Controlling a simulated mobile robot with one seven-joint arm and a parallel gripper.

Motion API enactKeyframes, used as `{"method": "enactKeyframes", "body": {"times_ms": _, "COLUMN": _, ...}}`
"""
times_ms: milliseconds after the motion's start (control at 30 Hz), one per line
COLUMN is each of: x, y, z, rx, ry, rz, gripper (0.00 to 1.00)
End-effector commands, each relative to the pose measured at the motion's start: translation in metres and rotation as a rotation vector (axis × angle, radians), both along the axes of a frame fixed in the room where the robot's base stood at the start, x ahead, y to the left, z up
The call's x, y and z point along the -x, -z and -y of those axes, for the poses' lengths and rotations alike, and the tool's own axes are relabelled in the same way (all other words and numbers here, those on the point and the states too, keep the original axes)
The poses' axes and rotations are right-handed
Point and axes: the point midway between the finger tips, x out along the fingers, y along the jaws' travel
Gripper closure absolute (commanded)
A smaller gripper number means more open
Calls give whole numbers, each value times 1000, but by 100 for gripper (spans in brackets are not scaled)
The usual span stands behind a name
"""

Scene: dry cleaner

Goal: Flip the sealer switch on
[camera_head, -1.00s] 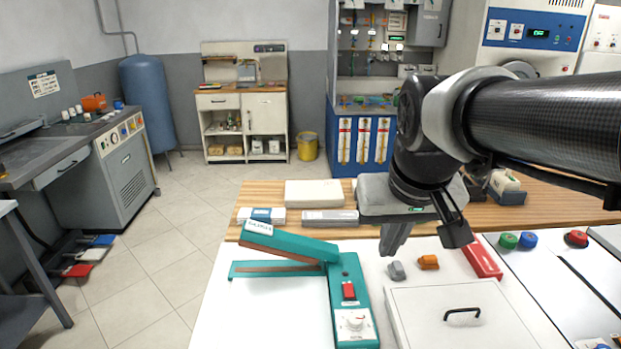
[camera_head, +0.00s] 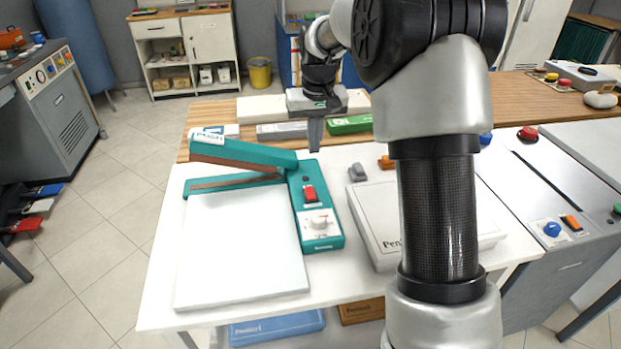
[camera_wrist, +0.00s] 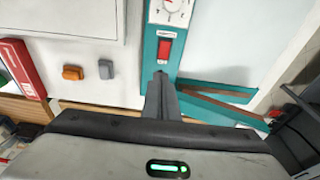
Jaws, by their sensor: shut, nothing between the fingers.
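The teal sealer (camera_head: 334,232) stands on the white table, with its long arm (camera_head: 240,152) reaching left. Its red rocker switch (camera_head: 310,194) sits on the body above a white dial (camera_head: 318,223). The switch also shows in the wrist view (camera_wrist: 165,46); which way it is tipped I cannot tell for sure. My gripper (camera_head: 315,149) points down near the back end of the sealer body, behind the switch. In the wrist view its closed fingertips (camera_wrist: 160,76) are just short of the switch, with a small gap in the picture. The fingers hold nothing.
A white slab (camera_head: 245,250) lies in front of the sealer arm. A white lidded box (camera_head: 378,225) is right of the sealer, with grey (camera_head: 357,172) and orange (camera_head: 386,162) pieces behind it. A green box (camera_head: 350,124) lies near the gripper on the wooden counter.

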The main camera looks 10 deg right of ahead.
Motion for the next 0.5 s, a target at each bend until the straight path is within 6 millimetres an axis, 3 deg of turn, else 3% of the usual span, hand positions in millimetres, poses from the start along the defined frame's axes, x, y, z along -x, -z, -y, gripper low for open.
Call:
{"method": "enactKeyframes", "body": {"times_ms": 267, "x": 0, "y": 1, "z": 0, "rx": 0, "ry": 0, "rz": 0, "gripper": 100}}
{"method": "enactKeyframes", "body": {"times_ms": 500, "x": -5, "y": 33, "z": 0, "rx": 0, "ry": 0, "rz": -3, "gripper": 100}}
